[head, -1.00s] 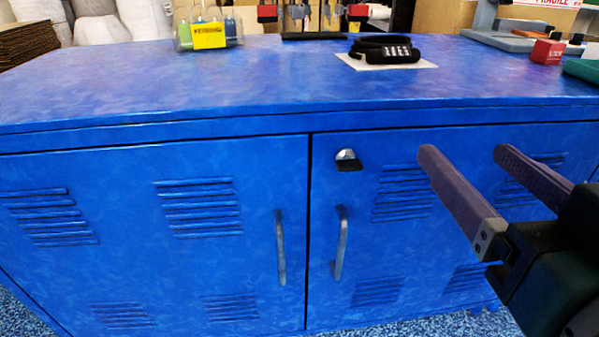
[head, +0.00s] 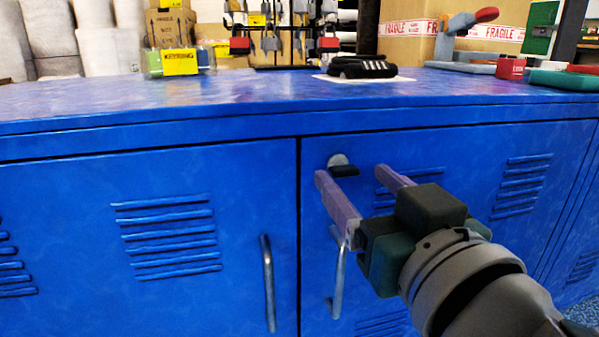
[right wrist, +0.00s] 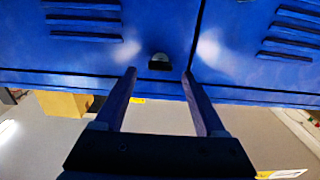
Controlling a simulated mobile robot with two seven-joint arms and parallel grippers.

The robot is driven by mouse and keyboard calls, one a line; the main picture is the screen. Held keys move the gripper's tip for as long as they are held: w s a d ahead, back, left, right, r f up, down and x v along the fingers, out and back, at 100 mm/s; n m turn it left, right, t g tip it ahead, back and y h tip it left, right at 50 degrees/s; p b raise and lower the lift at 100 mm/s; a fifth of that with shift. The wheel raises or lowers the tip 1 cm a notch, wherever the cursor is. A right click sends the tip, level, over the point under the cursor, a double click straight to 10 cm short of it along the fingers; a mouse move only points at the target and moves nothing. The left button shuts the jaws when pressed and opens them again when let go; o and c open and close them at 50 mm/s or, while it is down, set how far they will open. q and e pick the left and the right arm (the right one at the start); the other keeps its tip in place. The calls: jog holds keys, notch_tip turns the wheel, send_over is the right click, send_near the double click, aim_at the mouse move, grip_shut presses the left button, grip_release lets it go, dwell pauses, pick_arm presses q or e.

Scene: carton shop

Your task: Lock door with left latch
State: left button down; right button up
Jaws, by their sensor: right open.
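The blue cabinet (head: 230,280) has two closed doors that meet at a vertical seam. The latch (head: 337,160) is a round silver plate with a short black tab, high on the right-hand door beside the seam. In the right wrist view the latch (right wrist: 159,62) shows between and just beyond the fingertips. My right gripper (head: 351,174) is open and empty in front of the latch, its fingers spread to either side. I cannot tell whether it touches the door. The right gripper (right wrist: 159,73) also shows in the right wrist view. My left gripper is out of view.
Below the latch, a metal handle (head: 338,275) on the right door stands close to my gripper; another handle (head: 268,285) is on the left door. The cabinet top holds a keyring box (head: 180,62), a black coiled lock (head: 362,68) and a red block (head: 511,68).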

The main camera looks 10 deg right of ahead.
jog(key=shift+w, duration=0.95)
grip_shut()
